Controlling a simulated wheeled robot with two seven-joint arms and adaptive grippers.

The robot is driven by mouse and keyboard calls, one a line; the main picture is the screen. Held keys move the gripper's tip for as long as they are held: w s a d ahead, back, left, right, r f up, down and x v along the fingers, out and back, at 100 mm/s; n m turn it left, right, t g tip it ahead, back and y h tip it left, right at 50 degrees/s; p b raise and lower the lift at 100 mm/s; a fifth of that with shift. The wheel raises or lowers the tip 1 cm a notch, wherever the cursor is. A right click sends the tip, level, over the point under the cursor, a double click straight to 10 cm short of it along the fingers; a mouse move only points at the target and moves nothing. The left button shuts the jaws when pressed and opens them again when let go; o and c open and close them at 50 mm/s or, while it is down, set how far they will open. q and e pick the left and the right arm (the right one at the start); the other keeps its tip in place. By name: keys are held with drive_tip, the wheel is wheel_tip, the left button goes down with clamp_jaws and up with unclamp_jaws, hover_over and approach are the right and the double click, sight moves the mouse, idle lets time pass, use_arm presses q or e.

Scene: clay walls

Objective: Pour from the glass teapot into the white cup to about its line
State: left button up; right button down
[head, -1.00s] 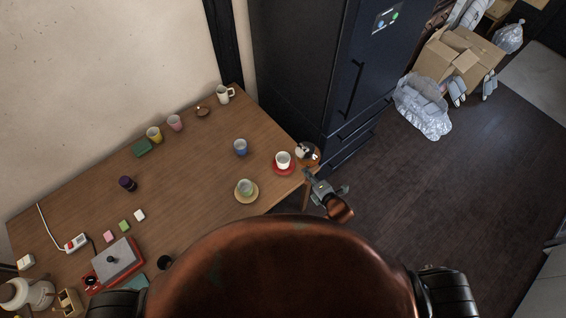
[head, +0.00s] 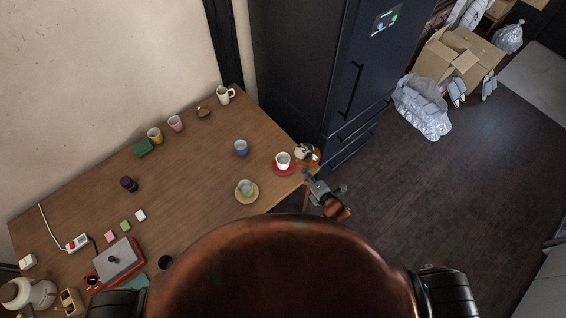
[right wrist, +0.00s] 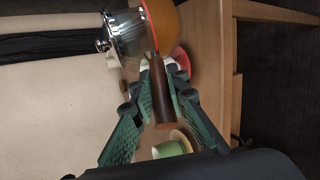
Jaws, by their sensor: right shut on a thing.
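The white cup (head: 283,158) stands upright on a red saucer (head: 281,170) near the table's right corner. The glass teapot (head: 305,152) is just right of the cup, at the table corner. In the right wrist view the teapot (right wrist: 128,32) shows a metal lid and amber contents. My right gripper (right wrist: 160,92) is shut on its dark brown handle (right wrist: 160,100). The right gripper (head: 311,178) also shows in the head view. In the wrist view the cup is mostly hidden behind the handle and fingers. I cannot tell the cup's level. My left gripper is out of view.
A green cup (head: 246,187) on a tan saucer and a blue cup (head: 240,147) stand left of the white cup. A dark fridge (head: 310,75) rises behind the table's right end. The middle of the table (head: 195,175) is clear.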

drive_tip(key=shift+r, duration=0.15)
drive_tip(key=shift+r+p, duration=0.1)
drive_tip(key=shift+p, duration=0.3)
drive_tip(key=shift+n+h, duration=0.3)
drive_tip(key=shift+r+p, duration=0.1)
drive_tip(key=shift+p, duration=0.2)
drive_tip(key=shift+a, duration=0.1)
idle(0.3)
drive_tip(key=shift+w+p, duration=0.1)
drive_tip(key=shift+p, duration=0.2)
drive_tip(key=shift+r, duration=0.1)
idle(0.7)
